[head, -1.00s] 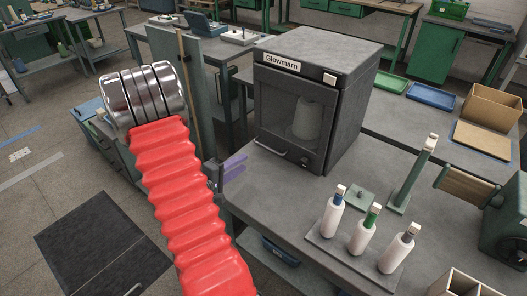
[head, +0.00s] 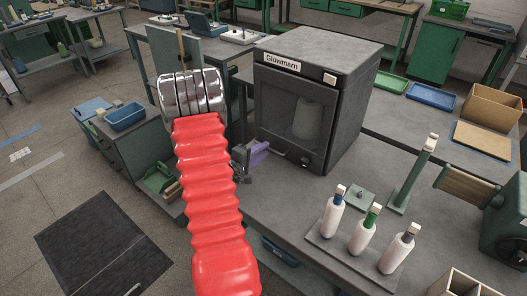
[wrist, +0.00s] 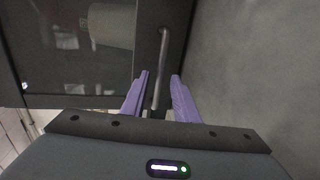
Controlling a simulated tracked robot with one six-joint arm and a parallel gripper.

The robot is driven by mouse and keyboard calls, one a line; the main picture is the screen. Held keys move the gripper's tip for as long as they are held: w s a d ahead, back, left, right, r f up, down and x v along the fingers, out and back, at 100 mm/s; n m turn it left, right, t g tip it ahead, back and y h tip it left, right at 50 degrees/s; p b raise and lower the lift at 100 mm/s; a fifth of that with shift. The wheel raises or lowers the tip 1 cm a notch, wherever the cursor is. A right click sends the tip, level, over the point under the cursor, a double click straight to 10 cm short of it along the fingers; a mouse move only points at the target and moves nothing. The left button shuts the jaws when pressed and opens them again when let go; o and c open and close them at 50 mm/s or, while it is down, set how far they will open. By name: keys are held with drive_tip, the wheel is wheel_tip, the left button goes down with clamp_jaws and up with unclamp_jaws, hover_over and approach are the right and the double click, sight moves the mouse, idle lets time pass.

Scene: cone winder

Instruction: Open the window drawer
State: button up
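The window drawer (head: 290,112) is the dark front with a glass pane on the grey box labelled "Glowmarn"; it looks closed. A pale cone shows behind its glass. A bar handle (head: 291,158) runs along its lower edge; my gripper covers its left end in the head view. In the wrist view the handle (wrist: 161,70) lies lengthwise between the two purple fingers, with gaps on both sides. My gripper (head: 259,152) is open at the handle, and its fingers (wrist: 159,97) do not close on it.
A rack (head: 345,250) with several white bobbins stands on the table to the right of the box front. A green post (head: 413,178) and a green machine (head: 504,225) stand further right. The table (head: 285,205) just before the box is clear.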

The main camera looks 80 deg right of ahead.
drive_tip(key=shift+s+d+f, duration=0.15)
drive_tip(key=shift+s+d, duration=0.05)
drive_tip(key=shift+d, duration=0.3)
drive_tip(key=shift+c, duration=0.6)
clamp_jaws()
